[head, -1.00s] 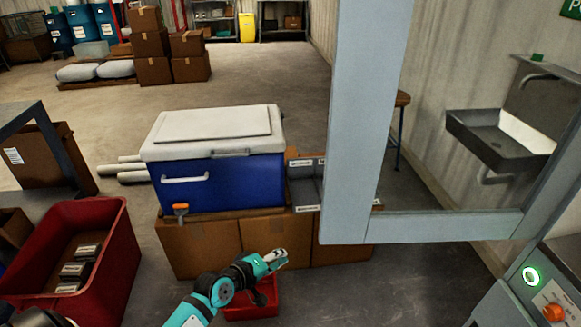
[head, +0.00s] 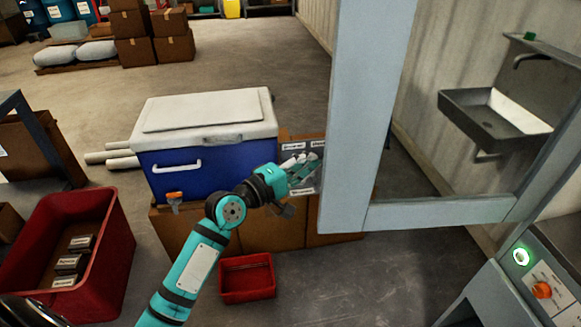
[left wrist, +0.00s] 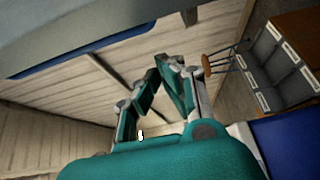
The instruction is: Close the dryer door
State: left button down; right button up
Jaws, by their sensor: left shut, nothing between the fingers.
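The dryer door appears as a pale grey-blue frame (head: 367,110) with a see-through middle, standing open on the right of the head view. Its lower rail (head: 440,213) runs toward the machine at the right edge. My left gripper (head: 313,166) is shut and empty, just left of the frame's near upright in the picture; I cannot tell whether they touch. In the left wrist view its fingers (left wrist: 167,65) come together with nothing between them. A grey surface (left wrist: 150,22) crosses the top of that view; I cannot tell if it is the door. My right gripper is not in view.
The machine's panel has a green-lit button (head: 521,256) and an orange knob (head: 541,290). A blue cooler (head: 205,172) with a white lid stands on cardboard boxes behind my left arm. Red bins (head: 115,235) (head: 247,290) stand on the floor. A sink (head: 490,115) hangs on the wall.

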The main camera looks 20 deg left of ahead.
pick_arm(q)
jog(key=s+d, duration=0.1)
jog(key=s+d+p, duration=0.1)
jog(key=s, duration=0.1)
dwell(0.4)
